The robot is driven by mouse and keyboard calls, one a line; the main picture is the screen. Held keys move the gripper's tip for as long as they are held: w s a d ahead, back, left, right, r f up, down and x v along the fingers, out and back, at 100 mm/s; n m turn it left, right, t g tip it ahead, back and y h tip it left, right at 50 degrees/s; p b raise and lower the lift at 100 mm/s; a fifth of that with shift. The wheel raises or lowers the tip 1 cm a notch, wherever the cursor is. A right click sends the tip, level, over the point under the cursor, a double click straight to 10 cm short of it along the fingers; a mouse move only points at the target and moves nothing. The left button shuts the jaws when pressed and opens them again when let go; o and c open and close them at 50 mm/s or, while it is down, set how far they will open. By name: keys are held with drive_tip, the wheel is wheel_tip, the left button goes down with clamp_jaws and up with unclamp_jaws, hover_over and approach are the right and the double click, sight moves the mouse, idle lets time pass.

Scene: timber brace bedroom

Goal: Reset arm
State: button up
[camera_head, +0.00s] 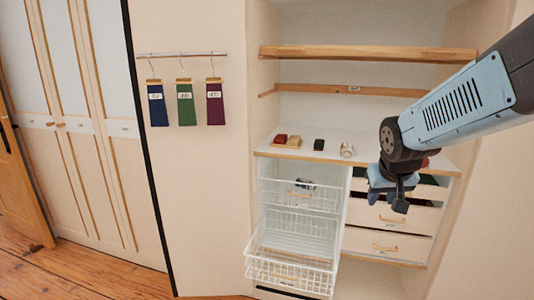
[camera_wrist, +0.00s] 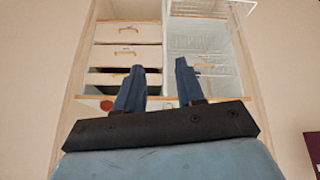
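My arm (camera_head: 460,103) reaches in from the right side of the head view, bent at a dark joint. My gripper (camera_head: 397,200) hangs at its end, in front of the drawer unit on the right and below the counter edge. In the wrist view my gripper (camera_wrist: 157,80) shows two blue fingers set apart with a gap between them. Nothing is held in the gap. The wrist view looks toward wooden-handled drawers (camera_wrist: 127,32) and white wire baskets (camera_wrist: 198,40), shown upside down.
A white counter (camera_head: 330,153) holds a red item (camera_head: 280,140), a yellowish item (camera_head: 294,141), a black item (camera_head: 319,145) and a silvery item (camera_head: 347,150). A wire basket (camera_head: 292,262) is pulled out. Hanging cloths (camera_head: 187,105) and wardrobe doors (camera_head: 75,120) are left. Floor (camera_head: 90,275) there is clear.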

drive_tip(key=s+a+r, duration=0.2)
drive_tip(key=s+r, duration=0.1)
drive_tip(key=s, duration=0.4)
drive_tip(key=s+a+r+y, duration=0.1)
drive_tip(key=s+a+r, duration=0.1)
drive_tip(key=s, duration=0.4)
drive_tip(key=shift+s+r+n, duration=0.35)
drive_tip(key=shift+r+n, duration=0.05)
drive_tip(key=shift+r, duration=0.1)
